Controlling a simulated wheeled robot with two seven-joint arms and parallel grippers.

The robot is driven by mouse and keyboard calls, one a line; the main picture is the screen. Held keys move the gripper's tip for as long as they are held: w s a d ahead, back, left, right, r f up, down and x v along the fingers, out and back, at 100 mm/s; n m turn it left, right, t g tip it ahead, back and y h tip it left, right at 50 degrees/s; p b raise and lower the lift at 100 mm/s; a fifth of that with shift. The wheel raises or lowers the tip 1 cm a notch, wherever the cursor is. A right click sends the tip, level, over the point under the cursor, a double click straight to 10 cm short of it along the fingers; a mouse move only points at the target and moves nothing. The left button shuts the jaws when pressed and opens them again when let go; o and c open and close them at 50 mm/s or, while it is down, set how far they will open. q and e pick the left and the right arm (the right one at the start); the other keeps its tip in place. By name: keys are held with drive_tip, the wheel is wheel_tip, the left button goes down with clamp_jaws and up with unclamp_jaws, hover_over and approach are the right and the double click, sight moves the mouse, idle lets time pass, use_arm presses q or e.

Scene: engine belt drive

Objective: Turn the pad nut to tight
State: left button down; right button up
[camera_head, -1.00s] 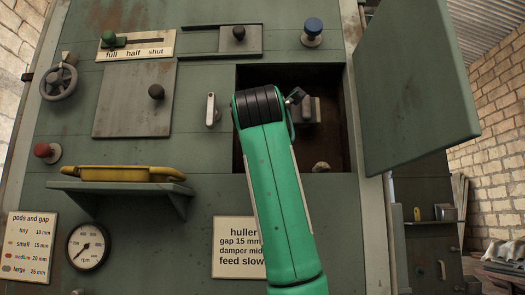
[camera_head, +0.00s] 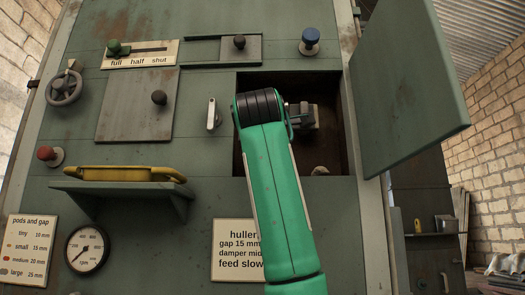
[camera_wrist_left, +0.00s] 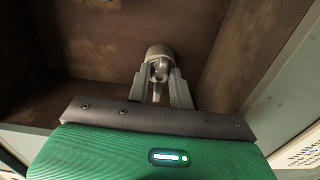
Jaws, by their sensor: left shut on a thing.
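The open box (camera_head: 260,80) in the green machine front is dark brown inside. My left arm reaches up into it and hides much of the opening. In the left wrist view, my left gripper (camera_wrist_left: 160,85) is shut on a round grey nut (camera_wrist_left: 159,52), with its fingers on either side of it. In the head view, a grey block-like part (camera_head: 308,115) shows beside my wrist; the arm hides most of the gripper there, and I cannot tell the nut apart. My right gripper is in neither view.
An open green door (camera_head: 410,85) stands right of the box. A pale lump (camera_head: 320,171) lies on the box floor. A small white lever (camera_head: 212,114) is left of my arm. A yellow bar (camera_head: 125,174) lies on a shelf (camera_head: 120,188) at left.

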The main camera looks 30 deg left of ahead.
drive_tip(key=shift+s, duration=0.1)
use_arm(q)
drive_tip(key=c, duration=1.3)
unclamp_jaws()
drive_tip(key=shift+w, duration=0.1)
drive_tip(key=shift+o, duration=0.2)
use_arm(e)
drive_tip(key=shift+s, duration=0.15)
use_arm(q)
drive_tip(key=shift+s+d, duration=0.15)
drive_tip(key=shift+s, duration=0.15)
drive_tip(key=b+v, duration=0.4)
drive_tip(key=v, duration=0.9)
drive_tip(key=shift+s, duration=0.15)
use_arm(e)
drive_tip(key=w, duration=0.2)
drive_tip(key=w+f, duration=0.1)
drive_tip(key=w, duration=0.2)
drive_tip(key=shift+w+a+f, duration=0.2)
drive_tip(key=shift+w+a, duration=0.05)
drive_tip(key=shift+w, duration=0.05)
